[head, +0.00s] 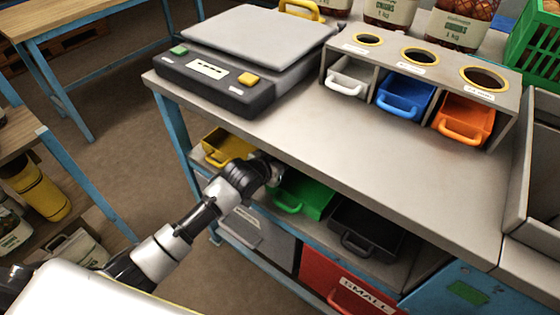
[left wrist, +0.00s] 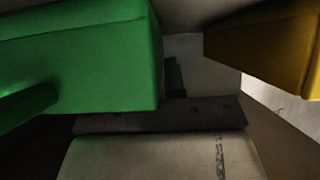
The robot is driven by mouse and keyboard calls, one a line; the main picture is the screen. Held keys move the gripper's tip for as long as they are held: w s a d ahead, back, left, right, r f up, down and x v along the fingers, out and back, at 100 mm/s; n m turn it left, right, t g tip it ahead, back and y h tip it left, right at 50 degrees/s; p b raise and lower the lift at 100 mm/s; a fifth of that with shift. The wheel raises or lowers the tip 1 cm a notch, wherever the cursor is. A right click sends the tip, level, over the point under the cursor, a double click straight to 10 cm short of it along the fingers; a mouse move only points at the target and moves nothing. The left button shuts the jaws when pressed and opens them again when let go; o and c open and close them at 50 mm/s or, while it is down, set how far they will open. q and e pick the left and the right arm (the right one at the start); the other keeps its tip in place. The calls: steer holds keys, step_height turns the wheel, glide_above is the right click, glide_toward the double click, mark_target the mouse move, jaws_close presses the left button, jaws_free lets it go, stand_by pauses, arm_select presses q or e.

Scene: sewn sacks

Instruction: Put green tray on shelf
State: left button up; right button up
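The green tray (head: 305,194) sits on the lower shelf under the bench top, between a yellow tray (head: 228,145) and a black tray (head: 365,232). Its handle faces out to the front. My left gripper (head: 275,170) reaches in under the bench edge at the green tray's left side, toward the gap beside the yellow tray. Its fingertips are hidden or too dark to read. In the left wrist view the green tray (left wrist: 85,55) is close at the left and the yellow tray (left wrist: 270,45) at the right. My right gripper is not in view.
On the bench top (head: 310,140) stand a scale (head: 215,85) and a grey dispenser rack (head: 340,62) with white, blue and orange trays. The top's front is clear. Below the shelf are a grey bin (head: 260,238) and a red bin (head: 320,275). The bench edge overhangs my left gripper.

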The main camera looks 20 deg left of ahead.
arm_select(q)
steer(key=o, duration=0.3)
steer(key=shift+r, duration=0.1)
steer(key=shift+s+a+r, duration=0.1)
steer(key=shift+s+r, duration=0.1)
steer(key=shift+s, duration=0.1)
steer(key=p+v, duration=0.2)
steer(key=v, duration=0.9)
steer(key=shift+s, duration=0.15)
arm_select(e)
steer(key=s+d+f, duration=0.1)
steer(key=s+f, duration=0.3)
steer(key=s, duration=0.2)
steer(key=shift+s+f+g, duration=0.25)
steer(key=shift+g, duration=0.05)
